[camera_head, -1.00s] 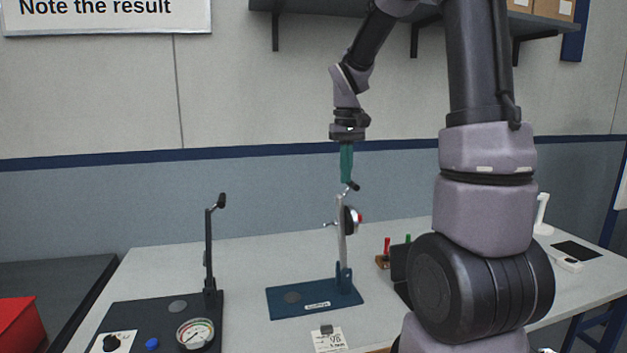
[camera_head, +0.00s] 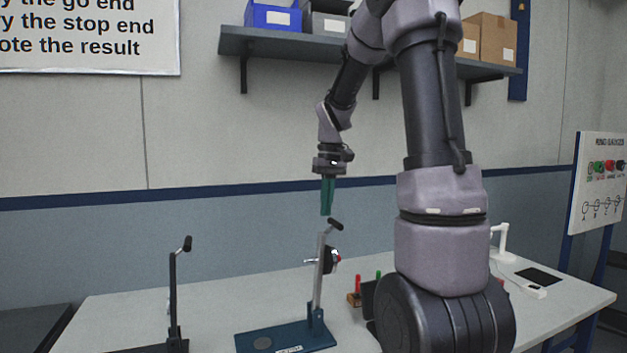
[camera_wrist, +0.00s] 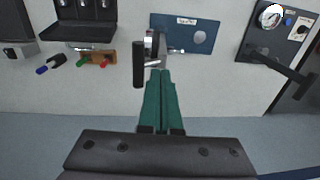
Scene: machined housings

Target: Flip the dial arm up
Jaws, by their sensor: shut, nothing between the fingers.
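The dial arm (camera_head: 319,268) is a light metal post standing nearly upright, tilted slightly, on a blue base plate (camera_head: 248,343). It carries a dark round dial (camera_head: 329,260) with a red spot, and a black handle (camera_head: 335,224) at its top. In the wrist view the handle (camera_wrist: 138,63) shows just left of my fingertips. My gripper (camera_head: 327,212), with green fingers, points down just above the handle. The fingers (camera_wrist: 160,72) are together and empty. Whether they touch the handle I cannot tell.
At left a second stand has a dark upright arm (camera_head: 173,295); its gauge (camera_wrist: 270,16) shows in the wrist view. A shelf (camera_head: 290,42) with boxes hangs on the wall behind my arm.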

